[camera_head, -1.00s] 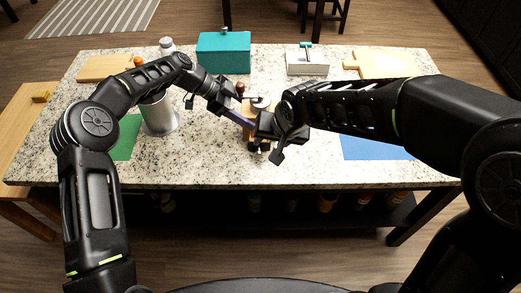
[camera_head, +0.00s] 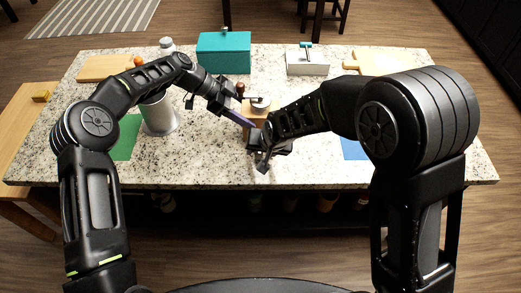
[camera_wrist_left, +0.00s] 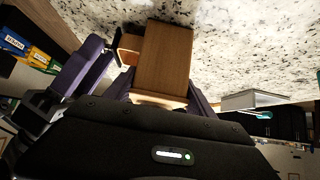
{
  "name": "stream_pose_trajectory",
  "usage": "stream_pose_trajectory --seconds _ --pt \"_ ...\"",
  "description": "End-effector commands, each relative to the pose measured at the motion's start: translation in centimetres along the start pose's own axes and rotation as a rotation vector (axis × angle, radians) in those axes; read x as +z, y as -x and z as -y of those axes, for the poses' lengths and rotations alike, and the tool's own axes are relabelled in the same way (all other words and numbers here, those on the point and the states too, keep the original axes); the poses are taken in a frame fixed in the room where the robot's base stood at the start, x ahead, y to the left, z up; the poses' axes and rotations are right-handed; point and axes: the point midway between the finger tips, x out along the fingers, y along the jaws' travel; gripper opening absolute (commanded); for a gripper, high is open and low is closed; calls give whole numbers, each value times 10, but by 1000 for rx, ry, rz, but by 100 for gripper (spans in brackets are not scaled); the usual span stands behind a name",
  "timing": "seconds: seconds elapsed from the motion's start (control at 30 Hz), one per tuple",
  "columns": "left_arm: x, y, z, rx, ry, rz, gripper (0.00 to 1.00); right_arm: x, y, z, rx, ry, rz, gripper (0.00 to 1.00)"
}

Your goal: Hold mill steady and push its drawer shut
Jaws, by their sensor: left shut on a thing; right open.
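The mill (camera_head: 250,110) is a small wooden box with a metal cup and a crank on top, standing on the counter. It is partly hidden by my arms in the head view. In the left wrist view its wooden body (camera_wrist_left: 165,55) sits between the purple fingers of my left gripper (camera_head: 240,119), which is shut on it. The drawer (camera_wrist_left: 129,46) sticks out from the body's left side in that view. My right gripper (camera_head: 262,152) is open at the mill's near side. Its purple finger (camera_wrist_left: 82,68) shows close to the drawer; I cannot tell whether they touch.
A teal box (camera_head: 223,53) and a white box with a teal handle (camera_head: 307,62) stand at the back. A blue mat (camera_head: 354,149) lies right. The granite counter's (camera_head: 210,160) front is clear.

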Motion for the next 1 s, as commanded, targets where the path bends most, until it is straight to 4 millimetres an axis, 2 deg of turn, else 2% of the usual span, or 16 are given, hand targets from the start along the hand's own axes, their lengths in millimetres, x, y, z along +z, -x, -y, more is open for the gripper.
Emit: stream_pose_trajectory --seconds 0.3,0.83,1.0 --pt "0 0 0 -1 0 0 18 0 -2 0 -1 0 0 44" --pt "0 0 0 -1 0 0 18 0 -2 0 0 0 0 1" --pt "0 0 0 -1 0 0 18 0 -2 0 0 0 0 0"
